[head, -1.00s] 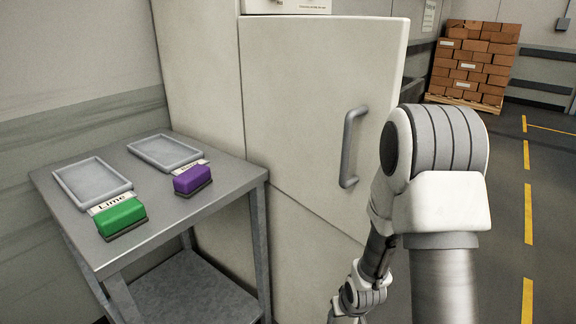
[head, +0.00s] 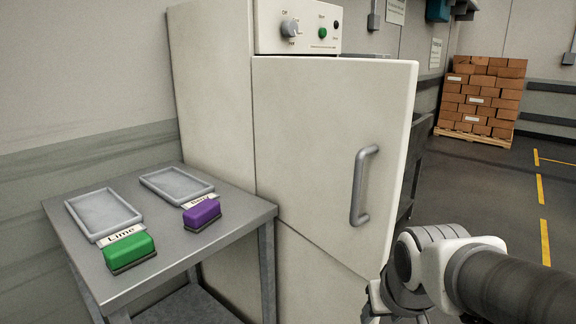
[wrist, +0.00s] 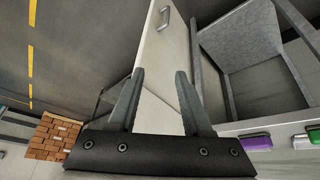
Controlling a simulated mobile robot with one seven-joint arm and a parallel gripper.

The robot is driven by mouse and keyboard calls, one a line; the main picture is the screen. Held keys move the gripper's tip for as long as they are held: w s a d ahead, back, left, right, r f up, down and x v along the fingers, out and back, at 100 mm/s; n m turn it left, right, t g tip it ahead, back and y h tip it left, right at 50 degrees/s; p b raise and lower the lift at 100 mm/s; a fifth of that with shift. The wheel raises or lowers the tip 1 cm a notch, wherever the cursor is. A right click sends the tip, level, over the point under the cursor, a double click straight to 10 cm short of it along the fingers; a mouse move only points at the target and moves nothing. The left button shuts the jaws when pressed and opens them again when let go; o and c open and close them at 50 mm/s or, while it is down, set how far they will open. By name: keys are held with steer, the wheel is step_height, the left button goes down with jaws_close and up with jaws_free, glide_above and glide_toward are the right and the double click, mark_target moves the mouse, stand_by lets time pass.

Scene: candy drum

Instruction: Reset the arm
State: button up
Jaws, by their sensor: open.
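My arm (head: 440,265) shows at the lower right of the head view, in front of the white cabinet (head: 320,140).
A grey metal table (head: 170,252) at left bears two shallow trays (head: 72,206) (head: 150,178), a green block (head: 130,252) by a "Lime" label and a purple block (head: 202,214). A control panel (head: 300,45) tops the cabinet. Stacked brown boxes (head: 485,95) stand far right. Floor at right is clear.

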steer(key=s+a+r, duration=0.1)
steer(key=s+r, duration=0.3)
steer(key=s, duration=0.3)
step_height(320, 180, up, 21)
steer(key=s+p, duration=0.1)
steer(key=p, duration=1.9)
steer(key=shift+f, duration=0.15)
steer(key=shift+a, duration=0.15)
